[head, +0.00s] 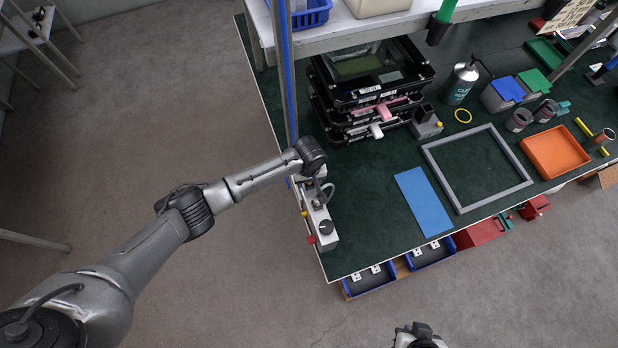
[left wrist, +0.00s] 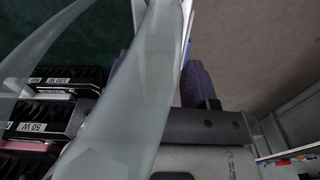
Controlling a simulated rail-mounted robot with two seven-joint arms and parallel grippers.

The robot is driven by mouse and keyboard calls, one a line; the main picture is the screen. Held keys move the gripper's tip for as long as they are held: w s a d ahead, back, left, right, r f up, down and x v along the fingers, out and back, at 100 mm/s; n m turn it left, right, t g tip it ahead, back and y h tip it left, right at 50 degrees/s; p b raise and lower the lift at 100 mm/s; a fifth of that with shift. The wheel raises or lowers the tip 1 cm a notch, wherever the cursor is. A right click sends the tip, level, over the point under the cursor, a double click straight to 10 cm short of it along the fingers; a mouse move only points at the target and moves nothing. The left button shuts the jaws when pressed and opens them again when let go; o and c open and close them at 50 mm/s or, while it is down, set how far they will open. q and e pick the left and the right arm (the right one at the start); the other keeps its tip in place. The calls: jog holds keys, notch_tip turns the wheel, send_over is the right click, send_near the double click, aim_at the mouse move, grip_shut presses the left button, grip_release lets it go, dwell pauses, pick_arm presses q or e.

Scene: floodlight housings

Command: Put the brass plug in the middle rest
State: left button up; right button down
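I cannot pick out the brass plug for certain. A small yellow piece (head: 438,124) shows by a grey block (head: 425,122) right of the stacked housings, too small to identify. I cannot tell which part is the middle rest. My left arm reaches the bench's left edge, and my left gripper (head: 308,178) is beneath its dark wrist, fingers hidden. A pale grey unit (head: 319,220) with red, black and yellow knobs lies just below it. In the left wrist view, pale curved bands cover much of the picture and no fingertips are clear. My right gripper (head: 418,335) is cut off at the bottom edge.
Stacked black housings (head: 368,80) stand at the back; their labels show in the left wrist view (left wrist: 52,100). A grey frame (head: 452,152), a blue sheet (head: 423,202) and an orange tray (head: 555,151) lie on the green bench (head: 365,235). A blue-taped post (head: 287,75) rises near my left wrist.

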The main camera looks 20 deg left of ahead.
pick_arm(q)
notch_tip(320, 180, up, 11)
jog(key=shift+r, duration=0.65)
jog(key=s+d+f+m+t+h, duration=0.1)
jog(key=s+d+f+m, duration=0.15)
jog(key=s, duration=0.55)
jog(key=s+d+f+m+t+h, duration=0.1)
jog(key=s+f+m+h, duration=0.15)
jog(key=s, duration=0.45)
jog(key=s+a+r+m+y, duration=0.1)
jog(key=s+a, duration=0.4)
jog(key=s, duration=0.3)
jog(key=s+a+r+m+t+y, duration=0.1)
jog(key=s+a+r+m+y, duration=0.1)
jog(key=s+a, duration=0.3)
jog(key=shift+s+r+m+t, duration=0.25)
jog(key=shift+s+m+t, duration=0.05)
jog(key=shift+s, duration=1.1)
